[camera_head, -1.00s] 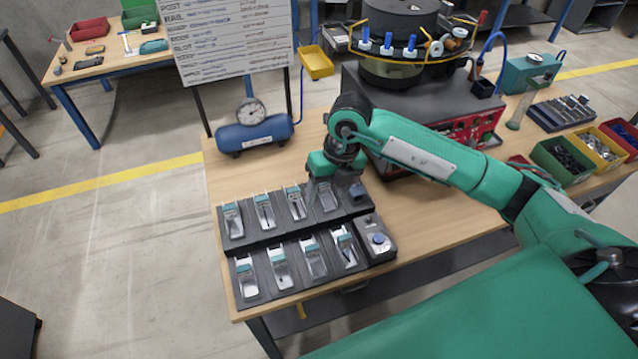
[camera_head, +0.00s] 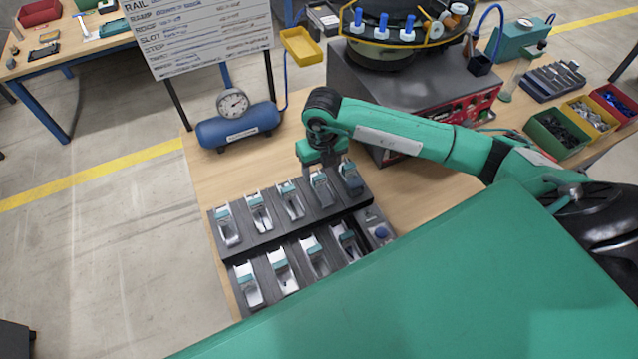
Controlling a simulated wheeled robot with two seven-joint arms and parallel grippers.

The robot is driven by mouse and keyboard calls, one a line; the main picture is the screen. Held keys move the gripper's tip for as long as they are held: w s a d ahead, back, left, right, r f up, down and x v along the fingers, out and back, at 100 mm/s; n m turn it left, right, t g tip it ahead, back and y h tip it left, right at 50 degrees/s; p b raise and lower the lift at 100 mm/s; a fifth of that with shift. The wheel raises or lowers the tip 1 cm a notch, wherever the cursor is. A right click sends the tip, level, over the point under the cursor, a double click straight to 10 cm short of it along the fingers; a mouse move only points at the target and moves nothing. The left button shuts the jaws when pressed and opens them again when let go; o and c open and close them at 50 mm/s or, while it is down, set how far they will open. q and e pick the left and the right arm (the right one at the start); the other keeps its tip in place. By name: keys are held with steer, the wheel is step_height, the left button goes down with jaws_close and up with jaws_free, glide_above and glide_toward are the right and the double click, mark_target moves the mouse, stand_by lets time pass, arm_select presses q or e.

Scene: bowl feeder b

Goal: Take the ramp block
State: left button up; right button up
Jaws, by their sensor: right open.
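Two dark racks hold rows of small metal blocks with teal clips; I cannot tell for sure which is the ramp block. The back rack (camera_head: 243,238) has several blocks, among them one (camera_head: 322,190) under my right gripper and a darker one (camera_head: 350,179) at its right end. The front rack (camera_head: 272,296) holds similar blocks. My right gripper (camera_head: 326,168) points down over the right part of the back rack, open. Its fingertips are small here, and I cannot tell whether they touch the block. My left gripper is not in view.
A blue air tank (camera_head: 238,128) with a gauge stands at the table's back left. The bowl feeder (camera_head: 385,40) is on a grey machine (camera_head: 425,78) behind my right arm. Green, yellow and red bins (camera_head: 590,112) stand at the right. Bare tabletop (camera_head: 215,175) lies left of my gripper.

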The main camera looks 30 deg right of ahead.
mark_target(319, 176)
steer(key=shift+f+p, duration=0.35)
steer(key=shift+f, duration=0.2)
steer(key=f, duration=0.1)
steer(key=f+p, duration=0.1)
steer(key=f, duration=0.1)
steer(key=shift+a+f, duration=0.25)
steer(key=shift+f+p, duration=0.3)
steer(key=shift+f, duration=0.2)
steer(key=shift+c, duration=0.2)
steer(key=c, duration=1.1)
steer(key=shift+c, duration=0.3)
steer(key=shift+w+r, duration=0.1)
steer(key=shift+r, duration=0.05)
